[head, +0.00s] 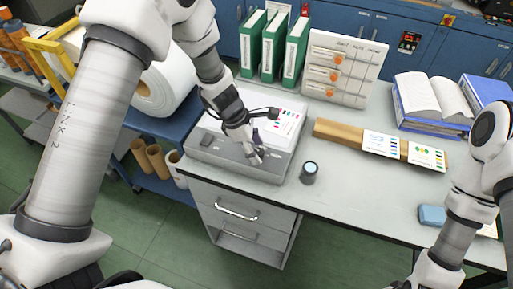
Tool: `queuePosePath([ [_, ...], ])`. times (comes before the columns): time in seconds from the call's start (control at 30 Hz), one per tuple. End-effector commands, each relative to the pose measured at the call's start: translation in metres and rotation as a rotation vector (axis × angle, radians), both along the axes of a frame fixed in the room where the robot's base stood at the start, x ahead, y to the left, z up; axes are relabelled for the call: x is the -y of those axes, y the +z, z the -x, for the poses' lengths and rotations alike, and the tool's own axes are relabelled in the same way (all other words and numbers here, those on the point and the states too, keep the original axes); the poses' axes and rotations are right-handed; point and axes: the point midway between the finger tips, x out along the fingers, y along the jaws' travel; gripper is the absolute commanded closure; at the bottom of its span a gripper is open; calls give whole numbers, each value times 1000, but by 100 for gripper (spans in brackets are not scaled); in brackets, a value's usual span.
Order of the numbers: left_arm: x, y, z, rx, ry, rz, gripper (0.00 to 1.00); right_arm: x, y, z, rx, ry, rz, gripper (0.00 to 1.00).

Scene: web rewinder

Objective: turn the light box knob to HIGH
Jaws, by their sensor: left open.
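The light box (215,155) is a low grey box on the left end of the bench, with a printed sheet (288,122) with coloured marks on its top. My left gripper (257,155) points down at the front face of the light box, near its middle, with its fingers open. I cannot make out the knob clearly; the fingers cover that part of the front, and I cannot tell whether they touch it or where it is set. My right arm is at the right edge, and its gripper is outside the picture.
A small dark cylinder (309,172) stands just right of the light box. Green binders (272,45) and a panel with orange knobs (340,70) stand behind. A brown bar (338,133) with cards lies to the right. The bench front middle is clear.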

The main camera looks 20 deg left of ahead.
Motion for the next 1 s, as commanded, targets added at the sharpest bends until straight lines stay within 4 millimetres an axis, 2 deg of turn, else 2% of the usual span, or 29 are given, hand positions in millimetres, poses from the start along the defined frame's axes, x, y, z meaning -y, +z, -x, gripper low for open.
queuePosePath([
  [0.27,2,-6,-1,0,0,0,40,0,0,-1,2,0,0,60],
  [0.33,2,-6,-1,0,-1,0,58,0,0,-1,1,0,0,60],
  [0.43,2,-6,0,0,-1,0,94,0,0,0,1,0,0,60],
  [0.47,2,-6,0,0,-1,0,100,0,0,0,1,0,0,60],
  [0.77,2,-6,0,-1,-13,-1,100,0,1,0,1,0,0,60],
  [1.0,2,-6,0,-4,-91,-1,100,0,8,0,1,0,0,60],
])
